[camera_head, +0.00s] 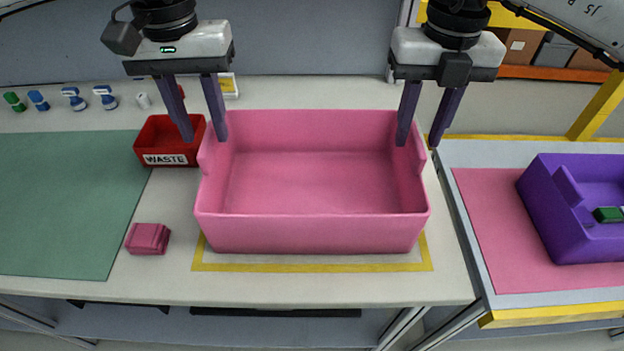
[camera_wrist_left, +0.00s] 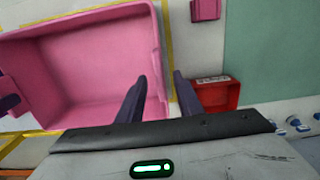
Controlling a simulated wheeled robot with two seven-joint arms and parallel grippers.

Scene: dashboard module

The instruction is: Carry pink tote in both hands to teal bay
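The empty pink tote (camera_head: 310,232) sits on the white table, inside a yellow taped outline (camera_head: 312,267). My left gripper (camera_head: 205,140) is open over its left wall, one fingertip inside and one outside. In the left wrist view the open left gripper (camera_wrist_left: 162,80) straddles the wall of the tote (camera_wrist_left: 90,70). My right gripper (camera_head: 420,146) is open over the right wall, one finger inside and one outside. Whether any finger touches the tote I cannot tell. A flat teal-green mat (camera_head: 65,205) lies clear at the left.
A red WASTE bin (camera_head: 168,159) stands beside the tote's left side, near my left gripper. A small pink block (camera_head: 148,238) lies between mat and tote. At right, a purple tote (camera_head: 570,245) stands on a pink mat (camera_head: 490,230). Small bottles (camera_head: 72,98) line the back left.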

